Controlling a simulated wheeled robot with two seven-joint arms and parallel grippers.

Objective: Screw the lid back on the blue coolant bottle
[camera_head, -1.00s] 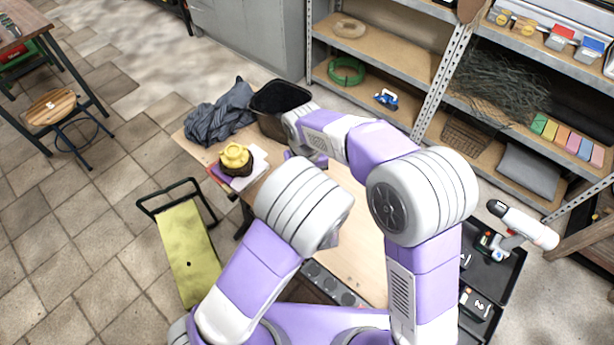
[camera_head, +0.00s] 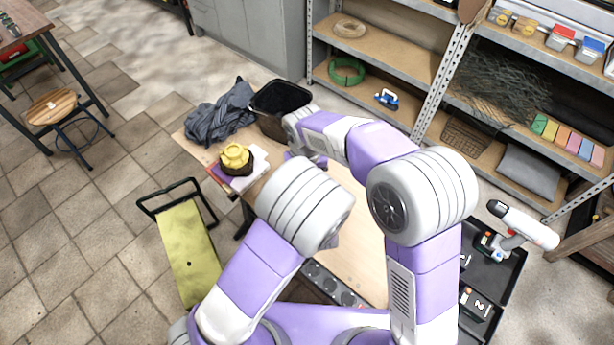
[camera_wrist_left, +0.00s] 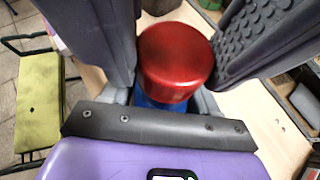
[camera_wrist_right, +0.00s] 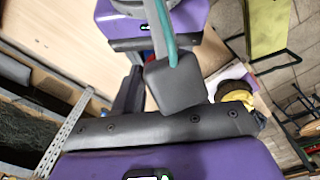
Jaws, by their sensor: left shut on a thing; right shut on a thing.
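The red lid (camera_wrist_left: 175,55) sits on top of the blue coolant bottle (camera_wrist_left: 160,103) in the left wrist view; only a little blue shows under it. My left gripper (camera_wrist_left: 163,98) is shut on the bottle, just below the lid. The dark, ridged fingers of my right gripper stand on either side of the lid. In the right wrist view my right gripper (camera_wrist_right: 152,80) is shut around the lid, of which only a sliver of red (camera_wrist_right: 148,54) shows. How far the lid is turned cannot be seen. My arms hide bottle and lid in the head view.
The wooden table (camera_head: 362,245) lies under my arms. A black bin (camera_head: 281,95), a grey cloth (camera_head: 220,114) and a yellow object (camera_head: 235,155) on books stand at its far left. A metal shelf (camera_head: 385,60) is behind. An open black case (camera_head: 492,275) lies at the right.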

